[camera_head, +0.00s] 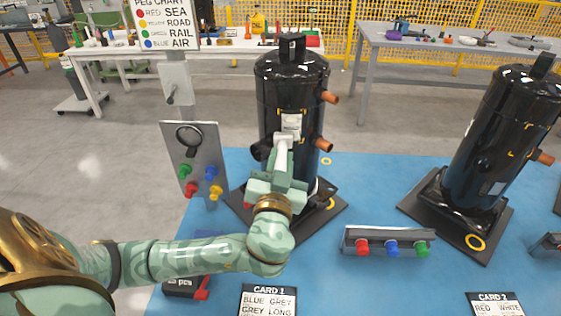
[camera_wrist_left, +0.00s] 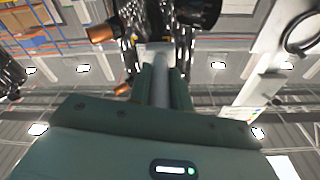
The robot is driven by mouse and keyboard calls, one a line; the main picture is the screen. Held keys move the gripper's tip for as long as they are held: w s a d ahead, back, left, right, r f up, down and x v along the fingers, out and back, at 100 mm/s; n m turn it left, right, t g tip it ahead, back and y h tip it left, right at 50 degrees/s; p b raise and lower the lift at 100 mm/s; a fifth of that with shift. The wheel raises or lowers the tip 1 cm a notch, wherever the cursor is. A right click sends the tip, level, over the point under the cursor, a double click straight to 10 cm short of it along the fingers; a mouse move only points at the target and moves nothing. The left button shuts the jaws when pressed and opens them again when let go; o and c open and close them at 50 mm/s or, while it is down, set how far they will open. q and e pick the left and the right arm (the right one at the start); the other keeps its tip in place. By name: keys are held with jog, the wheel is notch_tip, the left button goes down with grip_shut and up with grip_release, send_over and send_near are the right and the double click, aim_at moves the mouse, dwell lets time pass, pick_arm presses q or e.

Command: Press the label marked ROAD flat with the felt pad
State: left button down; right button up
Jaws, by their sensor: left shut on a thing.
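My left gripper (camera_head: 275,181) is shut on a pale tool with a light head, the felt pad (camera_head: 283,143), and holds it up in front of the near black compressor (camera_head: 290,80). A small pale label (camera_head: 291,123) is on the compressor's front; its print is too small to read. The pad's head overlaps the label's lower edge in the head view; I cannot tell whether they touch. In the left wrist view the pad's pale handle (camera_wrist_left: 160,84) stands between the fingers, pointing at the compressor (camera_wrist_left: 170,20). My right gripper is not in view.
Copper stubs (camera_head: 323,145) stick out at the compressor's right. A grey panel (camera_head: 201,160) with coloured pegs stands close left, under the peg chart (camera_head: 162,24). A peg rack (camera_head: 387,242) and cards lie in front on the blue mat (camera_head: 375,190). Another compressor (camera_head: 500,135) stands right.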

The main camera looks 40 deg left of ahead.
pick_arm(q)
jog(key=shift+s, duration=0.1)
jog(key=shift+r+v, duration=0.1)
jog(key=shift+v, duration=0.7)
jog(key=shift+r+v, duration=0.15)
jog(key=shift+v, duration=0.7)
jog(key=shift+d, duration=0.1)
jog(key=shift+w+d+h, duration=0.2)
jog(key=shift+d+h, duration=0.1)
jog(key=shift+h, duration=0.1)
jog(key=s+d+r+m+t+h, duration=0.1)
jog(key=s+d+m+t+h, duration=0.1)
jog(key=s+d+m+h, duration=0.45)
jog(key=shift+s+f+n+h, duration=0.1)
jog(key=shift+s+f+h, duration=0.3)
jog(key=shift+s+f, duration=0.25)
jog(key=shift+s+f+n+h, duration=0.15)
jog(key=shift+s+f+h, duration=0.25)
jog(key=shift+f, duration=0.4)
jog(key=shift+s+f+n+h, duration=0.1)
jog(key=shift+s+f+h, duration=0.25)
jog(key=shift+s+f, duration=0.35)
